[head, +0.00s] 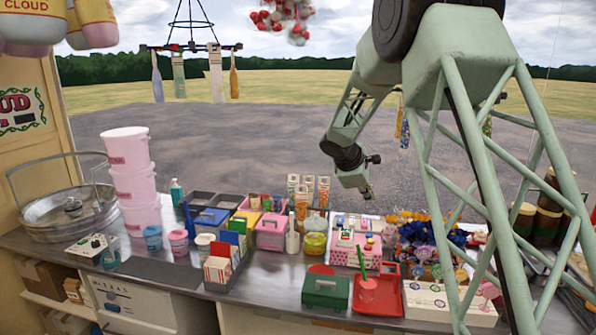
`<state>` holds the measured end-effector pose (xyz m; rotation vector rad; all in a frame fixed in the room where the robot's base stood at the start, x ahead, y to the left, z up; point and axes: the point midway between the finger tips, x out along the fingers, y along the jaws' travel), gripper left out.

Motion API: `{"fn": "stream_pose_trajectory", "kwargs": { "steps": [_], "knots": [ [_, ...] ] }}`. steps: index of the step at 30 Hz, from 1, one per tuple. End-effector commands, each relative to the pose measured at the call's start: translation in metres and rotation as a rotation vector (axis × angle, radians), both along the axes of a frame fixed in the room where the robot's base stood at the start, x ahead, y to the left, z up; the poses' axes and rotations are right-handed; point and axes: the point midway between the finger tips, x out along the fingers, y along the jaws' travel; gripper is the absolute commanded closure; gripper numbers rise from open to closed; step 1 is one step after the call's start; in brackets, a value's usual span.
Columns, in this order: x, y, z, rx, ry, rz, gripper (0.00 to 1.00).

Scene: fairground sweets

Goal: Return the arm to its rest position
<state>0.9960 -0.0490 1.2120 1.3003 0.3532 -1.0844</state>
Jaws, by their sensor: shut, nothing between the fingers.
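My arm comes into the head view from the upper right, as a pale green lattice frame. My gripper (366,186) hangs at the end of it, pointing down, above the back part of the counter. It is shut and holds nothing. It is apart from the items below it. The metal counter (170,277) runs across the lower part of the view. My arm's near lattice hides part of the counter's right side.
Stacked pink tubs (135,190) and a round metal pan (70,212) stand at the left. A green box (326,292), a red tray (391,303) and a pink box (352,250) crowd the middle. Bottles hang from a rack (190,47) at the upper left.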

Motion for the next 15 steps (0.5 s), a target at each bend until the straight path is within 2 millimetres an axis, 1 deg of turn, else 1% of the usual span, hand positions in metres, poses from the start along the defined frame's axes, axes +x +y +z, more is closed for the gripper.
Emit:
{"fn": "stream_pose_trajectory", "kwargs": {
  "steps": [1,3,8,15],
  "knots": [
    [-0.009,-0.002,0.009,0.011,-0.006,-0.016,1.0],
    [-0.021,-0.005,0.018,0.029,-0.012,-0.041,1.0],
    [-0.049,-0.01,0.037,0.067,-0.024,-0.092,1.0],
    [-0.094,-0.018,0.064,0.125,-0.042,-0.173,1.0]
  ]
}}
